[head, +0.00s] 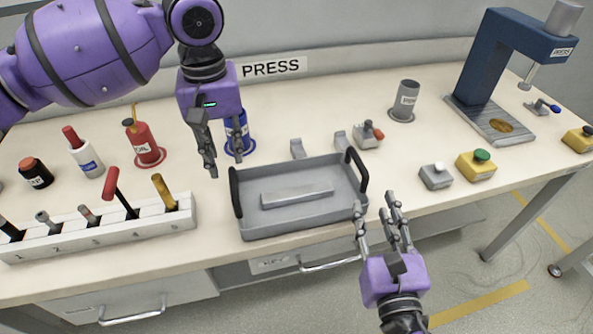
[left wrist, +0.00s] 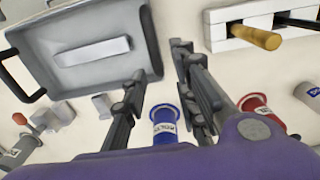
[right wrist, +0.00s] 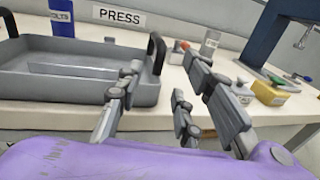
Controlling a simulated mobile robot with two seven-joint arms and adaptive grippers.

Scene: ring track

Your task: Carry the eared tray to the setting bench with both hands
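The eared tray (head: 300,218) is a grey shallow tray with a black ear handle at each end and a raised bar (head: 297,194) inside. It sits on the press bench (head: 330,120) near the front edge. My left gripper (head: 226,165) is open and empty above the bench, behind and left of the tray's left ear (head: 236,192). In the left wrist view the tray (left wrist: 75,75) lies beside its fingers. My right gripper (head: 382,222) is open and empty in front of the bench edge, near the tray's right ear (head: 357,169). I cannot identify the setting bench in view.
A blue can (head: 238,135) stands close behind my left gripper. A white tool rack (head: 100,230) is left of the tray. Button boxes (head: 436,176) and a blue press (head: 492,80) stand to the right. Two grey cradle pieces (head: 298,149) are behind the tray.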

